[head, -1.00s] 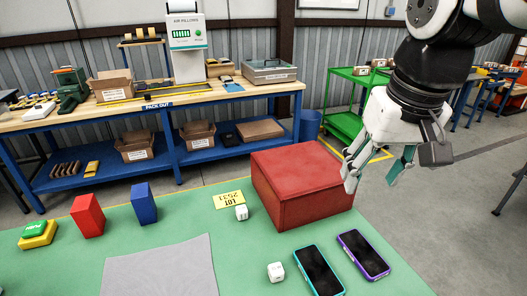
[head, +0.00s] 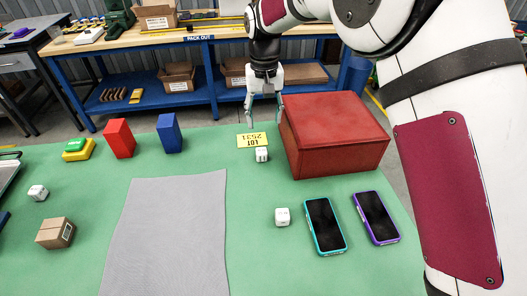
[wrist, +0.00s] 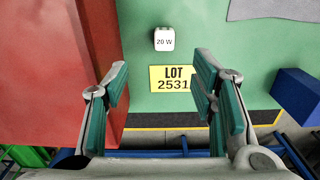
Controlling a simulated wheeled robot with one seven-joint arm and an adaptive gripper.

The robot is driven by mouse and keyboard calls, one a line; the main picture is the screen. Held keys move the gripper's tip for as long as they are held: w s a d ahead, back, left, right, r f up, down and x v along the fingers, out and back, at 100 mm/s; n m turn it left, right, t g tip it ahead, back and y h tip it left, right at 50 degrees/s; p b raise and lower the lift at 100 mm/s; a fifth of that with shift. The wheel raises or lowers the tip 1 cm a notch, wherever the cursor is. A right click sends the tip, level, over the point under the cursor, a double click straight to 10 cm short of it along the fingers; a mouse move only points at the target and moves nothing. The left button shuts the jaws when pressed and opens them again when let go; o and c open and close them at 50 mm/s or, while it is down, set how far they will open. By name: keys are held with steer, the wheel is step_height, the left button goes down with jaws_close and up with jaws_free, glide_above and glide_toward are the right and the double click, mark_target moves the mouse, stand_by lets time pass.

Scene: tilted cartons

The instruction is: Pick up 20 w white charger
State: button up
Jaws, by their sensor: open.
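The white charger (wrist: 164,39) is a small white cube marked "20 W" in the wrist view. It sits on the green table top beside the yellow LOT 2531 card (wrist: 172,78). In the head view the same charger (head: 262,155) stands just in front of the card, left of the red box. My gripper (head: 265,112) is open and empty, pointing down above the table's far edge, behind the charger. In the wrist view its teal-padded fingers (wrist: 162,86) are spread either side of the card, with the charger beyond the fingertips.
The red box (head: 335,140) stands close to the charger's right. Another white cube (head: 282,217) and two phones (head: 325,226) (head: 377,217) lie nearer. A blue block (head: 169,134) and red block (head: 119,138) stand left. The grey mat (head: 165,235) is bare.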

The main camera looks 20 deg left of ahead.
mark_target(262, 151)
step_height(262, 151, down, 8)
steer(key=shift+a+f+b, duration=0.1)
steer(key=shift+f+b, duration=0.15)
steer(key=shift+b, duration=0.65)
steer(key=shift+s+a+f+b, duration=0.1)
steer(key=shift+f+b, duration=0.2)
steer(key=shift+f, duration=1.05)
steer(key=shift+s+a+f+b, duration=0.1)
steer(key=shift+f+b, duration=0.15)
steer(key=shift+f, duration=1.05)
steer(key=shift+c, duration=0.3)
jaws_close()
